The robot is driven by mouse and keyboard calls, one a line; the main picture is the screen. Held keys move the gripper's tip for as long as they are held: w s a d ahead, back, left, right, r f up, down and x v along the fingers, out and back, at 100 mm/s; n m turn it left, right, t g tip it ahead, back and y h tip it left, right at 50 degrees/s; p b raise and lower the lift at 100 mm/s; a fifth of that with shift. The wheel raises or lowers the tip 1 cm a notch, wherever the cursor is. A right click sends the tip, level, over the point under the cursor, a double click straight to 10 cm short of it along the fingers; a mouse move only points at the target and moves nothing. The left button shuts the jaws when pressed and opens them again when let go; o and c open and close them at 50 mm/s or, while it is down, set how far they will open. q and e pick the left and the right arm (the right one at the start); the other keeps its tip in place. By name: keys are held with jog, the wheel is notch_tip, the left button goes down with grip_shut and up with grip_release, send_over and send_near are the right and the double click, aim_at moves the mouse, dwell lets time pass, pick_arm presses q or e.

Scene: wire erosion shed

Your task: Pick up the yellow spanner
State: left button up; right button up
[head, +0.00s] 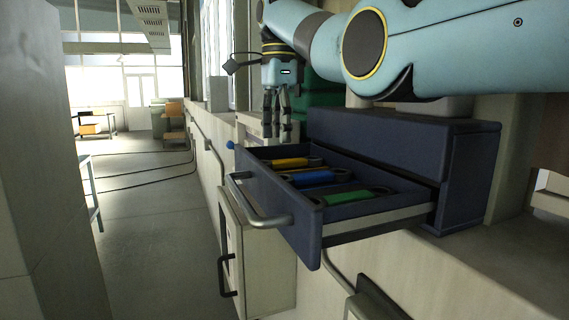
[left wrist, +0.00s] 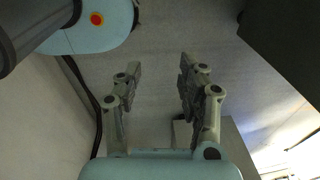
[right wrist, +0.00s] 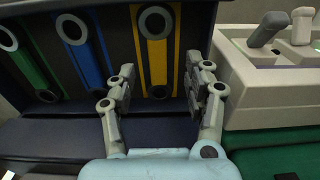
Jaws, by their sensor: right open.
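The yellow spanner (head: 290,163) lies in the open dark blue drawer (head: 285,205), at its far end in the head view. In the right wrist view the yellow spanner (right wrist: 157,55) stretches away between and beyond my fingers. My right gripper (head: 277,137) is open and empty, pointing down near the drawer's far end, just short of the yellow spanner. It also shows in the right wrist view (right wrist: 162,78), its fingers apart. I cannot tell the gap to the spanner exactly. My left gripper (left wrist: 160,70) is open and empty before a pale surface, away from the drawer.
A blue spanner (head: 318,177) and a green spanner (head: 347,197) lie beside the yellow one. The drawer handle (head: 258,215) sticks out in front. A pale box with levers (right wrist: 270,75) and a green case (right wrist: 275,155) stand close beside the right gripper.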

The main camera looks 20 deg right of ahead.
aim_at(288, 160)
jog(key=shift+d+f+p, duration=0.1)
jog(key=shift+f+p, duration=0.2)
jog(key=shift+f, duration=0.15)
jog(key=d+f+p, duration=0.1)
jog(key=d+f, duration=0.1)
jog(key=shift+s+f+p, duration=0.15)
jog(key=shift+f+p, duration=0.15)
jog(key=shift+p, duration=0.05)
jog(key=shift+f, duration=0.85)
jog(key=shift+a+f, duration=0.1)
jog(key=shift+a, duration=0.15)
jog(key=shift+c, duration=0.3)
jog(key=shift+d, duration=0.15)
jog(key=shift+c, duration=1.1)
jog(key=c, duration=0.7)
pick_arm(q)
jog(key=w+r, duration=0.1)
jog(key=w+d+r, duration=0.1)
jog(key=r, duration=0.1)
jog(key=shift+w+d, duration=0.15)
jog(key=shift+w, duration=0.25)
pick_arm(e)
grip_shut()
